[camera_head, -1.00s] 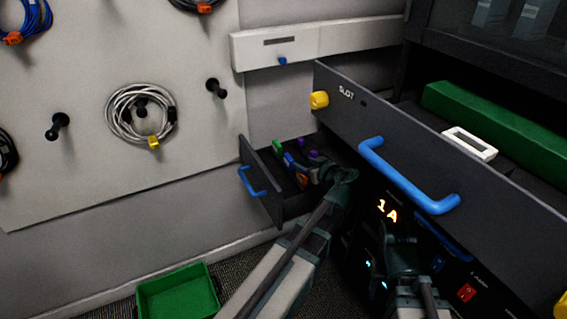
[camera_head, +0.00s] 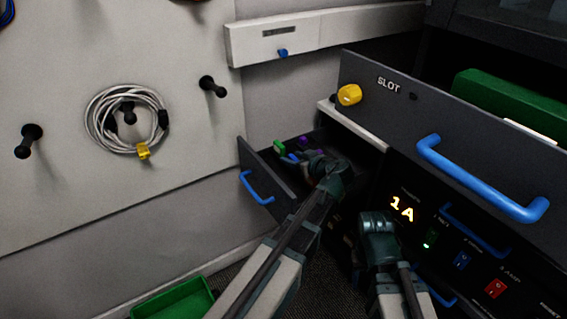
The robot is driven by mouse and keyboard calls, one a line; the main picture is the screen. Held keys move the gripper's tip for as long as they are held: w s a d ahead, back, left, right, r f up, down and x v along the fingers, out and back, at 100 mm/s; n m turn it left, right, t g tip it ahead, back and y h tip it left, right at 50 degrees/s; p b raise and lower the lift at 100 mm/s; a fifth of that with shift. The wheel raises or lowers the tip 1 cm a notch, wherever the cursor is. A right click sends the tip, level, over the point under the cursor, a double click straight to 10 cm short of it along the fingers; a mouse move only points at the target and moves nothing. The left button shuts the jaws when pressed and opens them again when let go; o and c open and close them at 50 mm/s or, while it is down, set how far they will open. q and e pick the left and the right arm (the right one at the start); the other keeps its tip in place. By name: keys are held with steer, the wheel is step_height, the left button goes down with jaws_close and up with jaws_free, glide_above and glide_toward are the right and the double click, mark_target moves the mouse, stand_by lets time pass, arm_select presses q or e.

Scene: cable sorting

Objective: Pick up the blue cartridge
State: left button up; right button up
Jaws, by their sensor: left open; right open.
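The small open drawer (camera_head: 262,172) with a blue handle holds small coloured cartridges. A blue piece, seemingly the blue cartridge (camera_head: 290,159), shows at the tip of my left gripper (camera_head: 308,165). My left gripper reaches down into the drawer and is open; its wrist hides part of the drawer's inside. I cannot tell whether its fingers touch the blue piece. A green cartridge (camera_head: 279,147) and a purple one (camera_head: 303,141) lie behind it. My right gripper (camera_head: 377,222) is open, outside the drawer, in front of the panel with the lit "1A".
A large drawer marked SLOT (camera_head: 388,100) stands open at the right, with a yellow knob (camera_head: 349,95) and a blue handle (camera_head: 480,180). A green bin (camera_head: 175,300) is on the floor. A coiled grey cable (camera_head: 126,120) hangs on the wall board.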

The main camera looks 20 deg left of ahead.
mark_target(293, 157)
arm_select(q)
steer(key=shift+w+a+f, duration=0.15)
steer(key=shift+w, duration=0.05)
jaws_close()
stand_by(0.3)
steer(key=shift+r, duration=0.2)
step_height(293, 157, up, 10)
steer(key=p, duration=1)
step_height(293, 157, up, 3)
steer(key=p, duration=0.3)
steer(key=shift+r+p, duration=0.15)
steer(key=shift+p, duration=0.15)
